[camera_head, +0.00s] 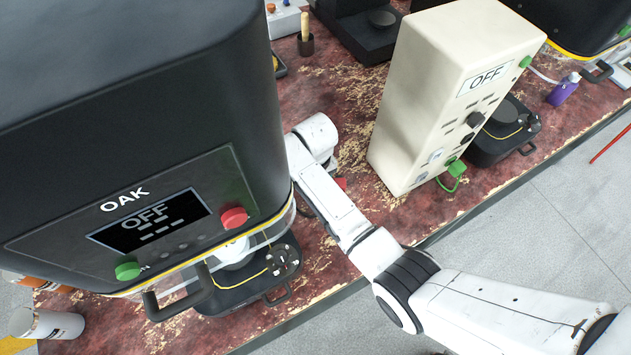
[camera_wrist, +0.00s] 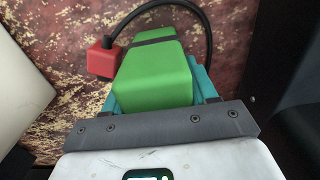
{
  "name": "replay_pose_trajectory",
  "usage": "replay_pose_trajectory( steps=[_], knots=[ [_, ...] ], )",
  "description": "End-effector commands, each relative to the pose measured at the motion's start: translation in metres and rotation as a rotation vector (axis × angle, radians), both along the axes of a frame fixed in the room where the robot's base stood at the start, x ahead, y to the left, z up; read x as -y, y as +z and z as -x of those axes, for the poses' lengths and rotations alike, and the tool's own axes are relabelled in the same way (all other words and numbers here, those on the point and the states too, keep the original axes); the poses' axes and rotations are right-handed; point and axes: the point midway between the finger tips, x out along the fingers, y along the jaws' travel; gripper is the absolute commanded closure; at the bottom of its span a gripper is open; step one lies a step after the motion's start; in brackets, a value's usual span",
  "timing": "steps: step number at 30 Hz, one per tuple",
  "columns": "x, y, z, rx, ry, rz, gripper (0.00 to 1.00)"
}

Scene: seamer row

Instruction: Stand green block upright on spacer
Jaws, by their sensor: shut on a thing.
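The green block (camera_wrist: 152,72) shows in the wrist view as a long block with a dark band across its far part. My gripper (camera_wrist: 160,88) is shut on it, with teal fingers at its two sides. Whether the block touches the table cannot be told. A red box-shaped piece (camera_wrist: 102,58) with a black cable lies just left of the block. In the head view my gripper and the green block are hidden behind the arm and the OAK machine. I cannot make out a spacer in either view.
The black OAK machine (camera_head: 140,130) stands left of my arm, its screen reading OFF. A tall cream control box (camera_head: 440,90), also marked OFF, stands to the right. Worn red tabletop (camera_head: 345,95) shows between them. A white cup (camera_head: 46,322) is at lower left.

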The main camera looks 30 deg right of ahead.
Motion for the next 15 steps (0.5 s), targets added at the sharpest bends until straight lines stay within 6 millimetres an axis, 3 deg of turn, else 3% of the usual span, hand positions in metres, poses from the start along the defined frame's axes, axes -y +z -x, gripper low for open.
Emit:
replay_pose_trajectory(
  steps=[4, 5, 12, 15],
  knots=[
    [-0.0001, -0.0032, -0.0001, 0.0, 0.0, 0.0, 0.73],
    [-0.0001, -0.0032, -0.0002, 0.0, 0.0, 0.0, 0.42],
    [-0.0001, -0.0025, 0.0, 0.0, 0.0, 0.0, 0.19],
    [-0.0001, -0.0025, 0.0, 0.0, 0.0, 0.0, 0.17]
  ],
)
